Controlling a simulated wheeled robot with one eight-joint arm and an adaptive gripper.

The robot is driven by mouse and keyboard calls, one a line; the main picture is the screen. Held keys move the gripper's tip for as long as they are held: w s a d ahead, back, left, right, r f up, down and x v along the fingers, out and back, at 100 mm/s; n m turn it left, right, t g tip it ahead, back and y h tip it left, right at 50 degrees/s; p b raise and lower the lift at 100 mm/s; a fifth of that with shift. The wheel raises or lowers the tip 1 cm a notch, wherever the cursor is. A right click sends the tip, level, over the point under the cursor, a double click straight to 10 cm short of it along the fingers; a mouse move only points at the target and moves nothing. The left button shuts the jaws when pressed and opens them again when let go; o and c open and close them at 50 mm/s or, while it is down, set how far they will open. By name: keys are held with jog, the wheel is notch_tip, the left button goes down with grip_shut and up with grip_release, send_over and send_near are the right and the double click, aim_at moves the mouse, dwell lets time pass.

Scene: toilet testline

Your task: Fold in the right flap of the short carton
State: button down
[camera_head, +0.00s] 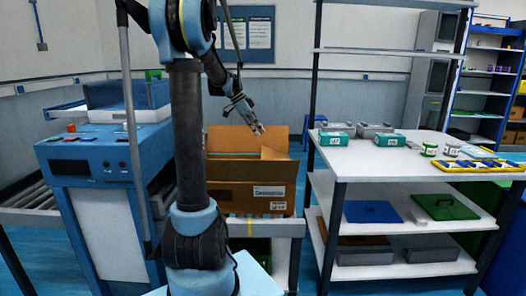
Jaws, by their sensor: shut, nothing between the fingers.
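A brown carton (246,194) with a white label on its front stands on a stand in the middle of the view. Its back flap (235,138) stands upright. A flap (272,153) at the carton's right side tilts inward over the opening. My gripper (258,130) is shut and empty. It appears above the right half of the carton, in front of the upper edge of the back flap in the picture. I cannot tell whether it touches any flap. My arm column hides the left edge of the carton.
A blue machine (85,152) with a roller conveyor stands on the left. A narrow gap separates the carton from this shelf.

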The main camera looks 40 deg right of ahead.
notch_tip(320, 180, up, 4)
jog(key=y, duration=0.1)
jog(key=t, duration=0.1)
send_over(264, 157)
jog(key=s, duration=0.1)
jog(key=f, duration=1)
jog(key=shift+d, duration=0.35)
jog(key=shift+w+a+f, duration=0.15)
jog(key=shift+a+f, duration=0.05)
jog(key=shift+f, duration=0.25)
jog(key=shift+w+a+f, duration=0.15)
jog(key=shift+a+f, duration=0.05)
jog(key=shift+f, duration=0.25)
jog(key=shift+w+a+f, duration=0.1)
jog(key=shift+a+f, duration=0.1)
jog(key=shift+f, duration=0.5)
jog(key=shift+d, duration=0.1)
